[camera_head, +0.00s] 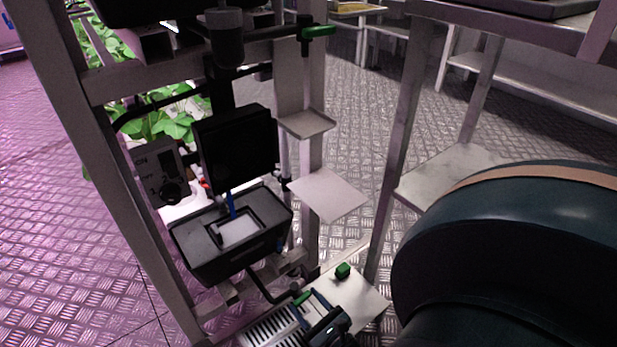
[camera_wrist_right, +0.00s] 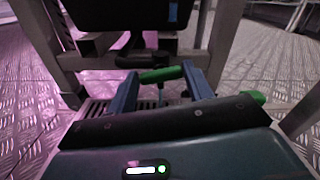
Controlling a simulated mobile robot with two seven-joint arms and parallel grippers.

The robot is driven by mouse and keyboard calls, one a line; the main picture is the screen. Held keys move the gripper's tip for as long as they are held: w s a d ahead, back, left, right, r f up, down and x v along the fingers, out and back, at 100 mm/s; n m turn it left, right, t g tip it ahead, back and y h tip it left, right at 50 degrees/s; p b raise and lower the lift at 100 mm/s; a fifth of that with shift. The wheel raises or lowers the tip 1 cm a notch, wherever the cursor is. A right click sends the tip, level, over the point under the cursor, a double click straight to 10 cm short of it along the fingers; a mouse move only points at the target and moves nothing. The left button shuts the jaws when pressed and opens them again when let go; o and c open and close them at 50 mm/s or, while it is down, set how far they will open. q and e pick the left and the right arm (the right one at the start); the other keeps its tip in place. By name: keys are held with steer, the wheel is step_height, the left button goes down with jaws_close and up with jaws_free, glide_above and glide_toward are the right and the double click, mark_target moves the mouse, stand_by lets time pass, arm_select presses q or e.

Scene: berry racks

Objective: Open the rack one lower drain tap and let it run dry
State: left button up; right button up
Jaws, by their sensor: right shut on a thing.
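The lower drain tap has a green handle (camera_head: 301,298), low on the rack beneath the black tank (camera_head: 265,250). In the right wrist view the green tap handle (camera_wrist_right: 160,75) lies across between my two blue fingers. My right gripper (camera_head: 308,302) is at the bottom of the head view, shut on this handle; the gripper also shows in the wrist view (camera_wrist_right: 161,78). An upper tap with a green handle (camera_head: 318,31) sits high on the rack. My left gripper is not in view.
A slotted drain grate (camera_head: 268,332) lies under the lower tap. A small green knob (camera_head: 342,271) sits on a pale plate (camera_head: 362,297) beside it. A control box (camera_head: 160,172) and leafy plants (camera_head: 165,125) are at left. A metal table leg (camera_head: 400,130) stands at right.

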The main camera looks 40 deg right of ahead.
steer(key=shift+w+a+f+n+p, duration=0.1)
steer(key=shift+n+p, duration=0.1)
steer(key=shift+n, duration=3.6)
steer(key=shift+w+a+f+n+p, duration=0.1)
steer(key=shift+n+p, duration=0.05)
steer(key=shift+n, duration=3.65)
steer(key=o, duration=1)
steer(key=shift+s, duration=0.1)
steer(key=shift+s, duration=0.1)
